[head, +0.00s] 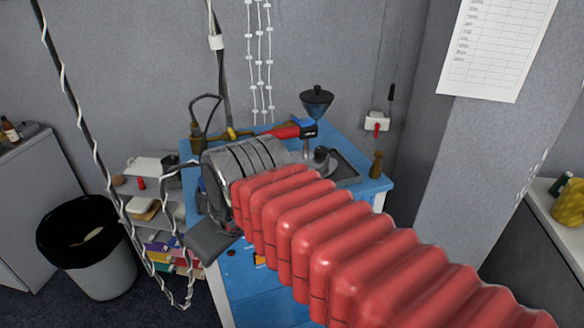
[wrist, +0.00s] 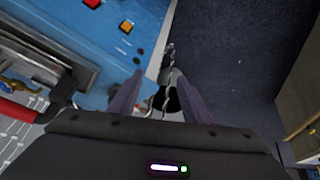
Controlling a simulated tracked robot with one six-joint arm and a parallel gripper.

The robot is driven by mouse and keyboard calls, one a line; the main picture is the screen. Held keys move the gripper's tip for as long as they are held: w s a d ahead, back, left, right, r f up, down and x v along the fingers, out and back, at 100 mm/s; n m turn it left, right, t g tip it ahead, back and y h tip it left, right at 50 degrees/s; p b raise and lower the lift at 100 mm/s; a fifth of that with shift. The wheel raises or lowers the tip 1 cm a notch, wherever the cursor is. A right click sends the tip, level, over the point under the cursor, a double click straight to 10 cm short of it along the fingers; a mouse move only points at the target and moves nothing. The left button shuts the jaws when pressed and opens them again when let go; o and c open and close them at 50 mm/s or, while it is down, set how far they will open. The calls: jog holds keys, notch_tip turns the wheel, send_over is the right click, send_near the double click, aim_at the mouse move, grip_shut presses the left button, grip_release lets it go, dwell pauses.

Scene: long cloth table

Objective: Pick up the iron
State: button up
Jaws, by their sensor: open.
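I cannot make out an iron for sure in either view. In the head view a red tool with a black and blue end (head: 292,131) lies at the back of the blue table (head: 376,187); I cannot tell what it is. My gripper (wrist: 158,78) shows in the wrist view with its two dark fingers apart and nothing held between them. It is over the table's edge, with the blue table (wrist: 75,35) to the left and dark floor (wrist: 220,60) to the right. In the head view my red-sleeved arm hides much of the table.
A black funnel-topped device (head: 316,101) stands at the table's back, with a brown bottle-shaped thing (head: 376,164) at its right corner. A dark bin (head: 88,248) stands at the left. A cable wrapped in white (head: 72,95) hangs at the left. A grey pillar (head: 455,165) stands at the right.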

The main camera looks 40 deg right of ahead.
jog(key=w+d+r+n+h, duration=0.1)
jog(key=w+d+r+n, duration=0.2)
jog(key=d+r, duration=0.3)
jog(key=w+d+r+n, duration=0.3)
jog(key=d+r, duration=0.2)
jog(key=d, duration=0.2)
jog(key=n+h, duration=0.1)
jog(key=n, duration=0.5)
send_near(291, 130)
jog(key=s+r, duration=0.2)
jog(key=shift+w+a+f+t, duration=0.15)
jog(key=shift+w+t, duration=0.05)
jog(key=shift+t, duration=0.1)
jog(key=shift+f, duration=0.1)
jog(key=x, duration=0.8)
jog(key=shift+w+f, duration=0.15)
jog(key=shift+f, duration=0.05)
jog(key=shift+f, duration=0.1)
jog(key=shift+x, duration=2.55)
jog(key=shift+c, duration=0.6)
